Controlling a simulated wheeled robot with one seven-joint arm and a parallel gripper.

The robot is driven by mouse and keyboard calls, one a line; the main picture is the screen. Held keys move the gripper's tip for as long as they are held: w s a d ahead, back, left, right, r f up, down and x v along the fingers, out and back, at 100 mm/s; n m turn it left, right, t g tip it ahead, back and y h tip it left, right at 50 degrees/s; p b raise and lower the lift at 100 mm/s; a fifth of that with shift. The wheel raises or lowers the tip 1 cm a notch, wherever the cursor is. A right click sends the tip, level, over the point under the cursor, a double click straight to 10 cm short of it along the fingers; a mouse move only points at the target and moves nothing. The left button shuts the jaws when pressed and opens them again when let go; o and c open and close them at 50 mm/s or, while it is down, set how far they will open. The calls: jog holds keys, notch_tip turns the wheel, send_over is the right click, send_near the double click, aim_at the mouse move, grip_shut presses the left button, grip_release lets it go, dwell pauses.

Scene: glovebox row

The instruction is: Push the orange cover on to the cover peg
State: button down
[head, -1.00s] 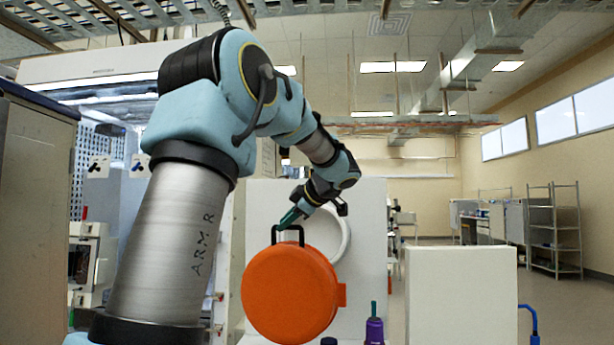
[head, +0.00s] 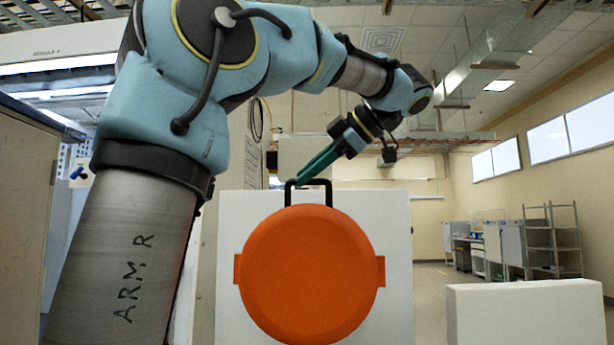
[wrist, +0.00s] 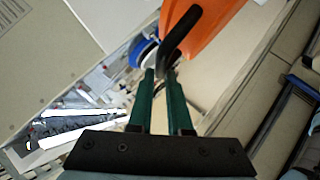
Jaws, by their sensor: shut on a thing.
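The orange cover (head: 305,275) is a round disc with side tabs and a black handle (head: 324,182) on top. It hangs upright, facing me, in front of a white panel (head: 397,235). My gripper (head: 303,181) has green fingers and is shut on the black handle at its upper left. In the wrist view the green fingertips (wrist: 157,76) meet the black handle, with part of the orange cover (wrist: 190,30) beyond. The cover peg is not visible; the cover hides the panel's middle.
A low white block (head: 525,312) stands at the right. A metal shelf rack (head: 552,240) and benches are farther back at the right. A cabinet (head: 25,210) stands at the left edge. Open floor shows between the panel and the rack.

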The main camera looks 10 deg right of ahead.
jog(key=shift+r+g+p, duration=0.3)
jog(key=shift+p, duration=0.7)
jog(key=w+d+f+p, duration=0.1)
jog(key=w+p, duration=0.2)
jog(key=w, duration=0.3)
jog(key=shift+w+d, duration=0.2)
jog(key=shift+w, duration=0.2)
jog(key=w+d+p, duration=0.1)
jog(key=w+p, duration=0.4)
jog(key=w, duration=0.2)
jog(key=shift+d+f+p, duration=0.15)
jog(key=shift+f+p, duration=0.2)
jog(key=shift+f, duration=0.05)
dwell(3.9)
jog(key=shift+w+d+f+p, duration=0.1)
jog(key=shift+w+f+p, duration=0.1)
jog(key=shift+w+p, duration=0.3)
dwell(0.5)
